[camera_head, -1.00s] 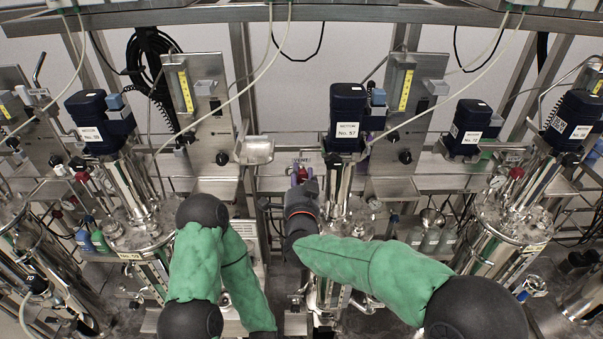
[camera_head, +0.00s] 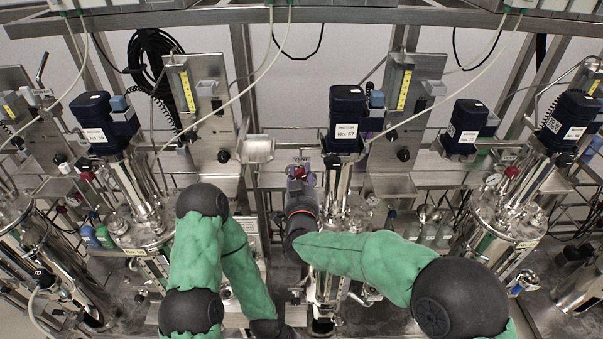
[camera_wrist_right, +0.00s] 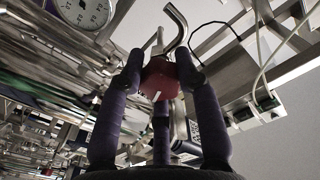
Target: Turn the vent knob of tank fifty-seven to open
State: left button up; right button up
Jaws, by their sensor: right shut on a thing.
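The red vent knob (camera_wrist_right: 160,78) with a white mark sits between the purple fingers of my right gripper (camera_wrist_right: 158,75) in the wrist view. The fingers are shut on it. In the head view my right gripper (camera_head: 299,182) is at the knob, just left of the steel column under the motor labelled No. 57 (camera_head: 346,122). The knob shows there only as a small bit of red, mostly covered by the fingers. A small label plate stands behind it, too small to read. My left arm comes in at the lower left; its gripper is out of view.
Tank No. 59 (camera_head: 130,230) stands left and another tank (camera_head: 505,215) right. Steel panels with yellow gauges (camera_head: 405,90) stand behind, with hoses hanging across. A round dial gauge (camera_wrist_right: 88,10) and a bent steel pipe (camera_wrist_right: 180,25) are close to my right fingers.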

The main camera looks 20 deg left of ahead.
jog(key=shift+f, duration=0.15)
dwell(0.3)
jog(key=o, duration=1.1)
jog(key=shift+o, duration=0.2)
jog(key=v, duration=1.2)
